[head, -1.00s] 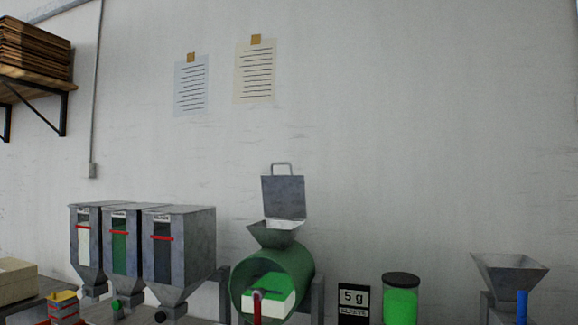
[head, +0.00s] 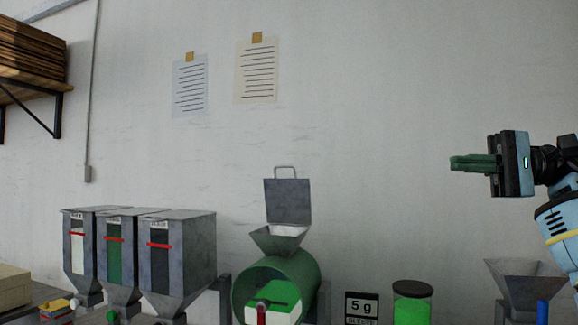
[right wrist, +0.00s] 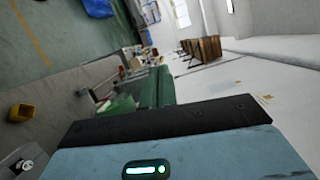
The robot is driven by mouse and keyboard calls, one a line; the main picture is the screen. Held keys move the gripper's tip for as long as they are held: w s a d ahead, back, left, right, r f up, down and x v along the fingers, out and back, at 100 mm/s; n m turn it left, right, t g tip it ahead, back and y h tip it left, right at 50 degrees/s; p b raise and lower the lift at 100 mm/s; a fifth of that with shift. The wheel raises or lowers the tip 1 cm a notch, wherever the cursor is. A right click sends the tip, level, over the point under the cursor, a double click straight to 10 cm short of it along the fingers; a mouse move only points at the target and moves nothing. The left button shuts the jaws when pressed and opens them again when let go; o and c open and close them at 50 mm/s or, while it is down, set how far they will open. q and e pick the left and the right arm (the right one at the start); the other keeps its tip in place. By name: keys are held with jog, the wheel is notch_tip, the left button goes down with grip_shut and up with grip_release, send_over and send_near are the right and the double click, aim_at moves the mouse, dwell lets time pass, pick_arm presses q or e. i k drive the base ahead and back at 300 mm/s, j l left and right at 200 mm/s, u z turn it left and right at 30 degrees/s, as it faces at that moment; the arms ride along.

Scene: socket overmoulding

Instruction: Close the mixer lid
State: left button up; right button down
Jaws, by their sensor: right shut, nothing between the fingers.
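The mixer is a green drum (head: 308,275) with a grey hopper (head: 278,238) on top. Its grey lid (head: 288,201) stands upright behind the hopper opening, with a wire handle (head: 285,170) at its top edge. The lid is open. White and green material shows in the drum's front. My right gripper (head: 455,163) is at the right of the head view, pointing left, above and to the right of the lid and well apart from it. Its green fingers are together and empty; they also show in the right wrist view (right wrist: 158,88). My left gripper is not in view.
Three grey dispensers (head: 185,255) stand left of the mixer. A 5 g sign (head: 361,306), a green jar (head: 412,302) and another hopper (head: 520,280) stand to its right. The space between my right gripper and the lid is clear.

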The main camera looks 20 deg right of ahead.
aim_at(288, 202)
jog(key=i, duration=1.8)
